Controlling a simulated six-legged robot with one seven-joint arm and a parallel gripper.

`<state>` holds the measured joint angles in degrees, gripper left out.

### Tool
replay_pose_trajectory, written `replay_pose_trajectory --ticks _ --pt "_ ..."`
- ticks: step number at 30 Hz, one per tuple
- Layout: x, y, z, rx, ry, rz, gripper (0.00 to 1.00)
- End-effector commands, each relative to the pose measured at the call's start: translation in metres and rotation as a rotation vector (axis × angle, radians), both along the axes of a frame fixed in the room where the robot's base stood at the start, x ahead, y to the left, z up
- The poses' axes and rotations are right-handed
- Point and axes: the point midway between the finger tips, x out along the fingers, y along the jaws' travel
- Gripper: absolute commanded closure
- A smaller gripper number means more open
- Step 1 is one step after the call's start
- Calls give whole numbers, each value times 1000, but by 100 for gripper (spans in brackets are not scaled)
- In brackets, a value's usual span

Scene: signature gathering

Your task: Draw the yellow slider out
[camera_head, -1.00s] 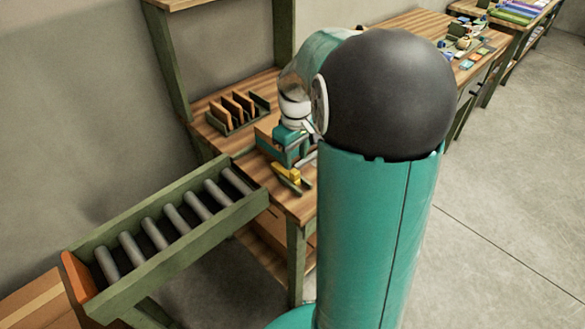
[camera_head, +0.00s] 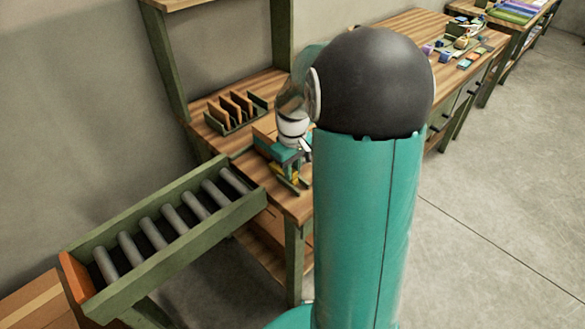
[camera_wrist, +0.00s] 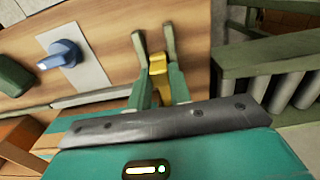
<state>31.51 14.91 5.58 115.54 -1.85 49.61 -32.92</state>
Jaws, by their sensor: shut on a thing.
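The yellow slider (camera_wrist: 158,66) shows in the wrist view between the two teal fingers of my gripper (camera_wrist: 158,84). The fingers are shut on it. It sits between two green rails (camera_wrist: 154,42) near the edge of the wooden bench (camera_wrist: 110,30). In the head view, my gripper (camera_head: 284,172) is low over the bench's near corner. It hides most of the slider there, with only a little yellow showing beside it. I cannot tell how far the slider is along its rails.
A blue knob-like piece (camera_wrist: 62,54) lies on a pale sheet left of the rails. A green roller conveyor (camera_head: 150,245) adjoins the bench at the left. A rack with orange dividers (camera_head: 235,112) stands further back. Cluttered benches (camera_head: 462,45) stand behind right.

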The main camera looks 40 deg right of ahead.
Motion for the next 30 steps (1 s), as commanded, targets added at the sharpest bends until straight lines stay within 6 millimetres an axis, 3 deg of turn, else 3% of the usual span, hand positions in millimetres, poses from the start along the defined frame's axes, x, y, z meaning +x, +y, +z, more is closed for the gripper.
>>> replay_pose_trajectory --ticks 4,12,21,22,25,30 --pt "-9 -1 0 0 1 -2 100" --pt "-51 -8 1 -1 0 -3 100" --pt "-56 -8 0 0 6 -2 100" --pt "-56 -8 0 1 6 -2 78" --pt "-56 -8 0 1 5 -2 58" --pt "-55 -8 0 1 3 -1 58"
